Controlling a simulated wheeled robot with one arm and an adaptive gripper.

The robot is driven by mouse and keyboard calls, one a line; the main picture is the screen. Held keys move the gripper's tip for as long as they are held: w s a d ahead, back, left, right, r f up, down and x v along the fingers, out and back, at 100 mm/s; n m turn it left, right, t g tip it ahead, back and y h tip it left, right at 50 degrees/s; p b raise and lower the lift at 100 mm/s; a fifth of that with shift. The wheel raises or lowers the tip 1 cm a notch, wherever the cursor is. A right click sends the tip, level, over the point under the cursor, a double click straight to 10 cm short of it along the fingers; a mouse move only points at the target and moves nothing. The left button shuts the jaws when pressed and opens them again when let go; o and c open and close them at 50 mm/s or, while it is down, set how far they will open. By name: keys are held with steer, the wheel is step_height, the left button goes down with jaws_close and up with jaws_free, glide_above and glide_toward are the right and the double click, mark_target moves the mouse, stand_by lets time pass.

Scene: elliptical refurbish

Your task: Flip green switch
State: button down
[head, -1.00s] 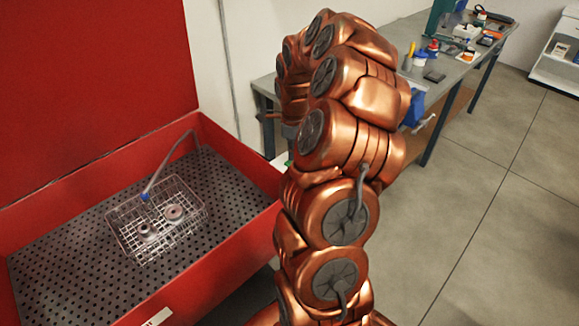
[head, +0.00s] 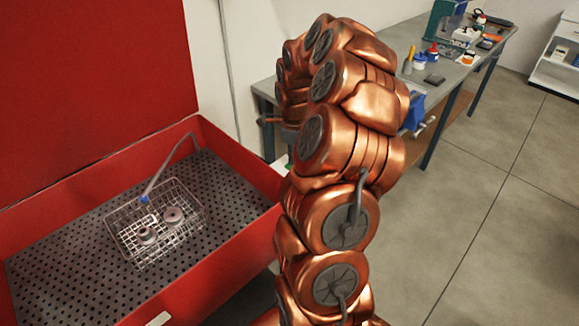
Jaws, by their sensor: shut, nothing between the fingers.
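My copper arm rises through the middle of the head view and bends over at the top. My gripper is not visible; the arm's own links hide the area behind them.
The washer's red lid stands open at left. A wire basket (head: 120,237) with two round metal parts sits on its perforated tray. A grey workbench (head: 440,88) with a blue vise (head: 415,111) and small items stands behind the arm. The floor at right is clear.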

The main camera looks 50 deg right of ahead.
steer(key=shift+f+b, duration=1.1)
steer(key=shift+f, duration=0.1)
stand_by(1.3)
steer(key=shift+r+b, duration=0.4)
steer(key=shift+r, duration=3.1)
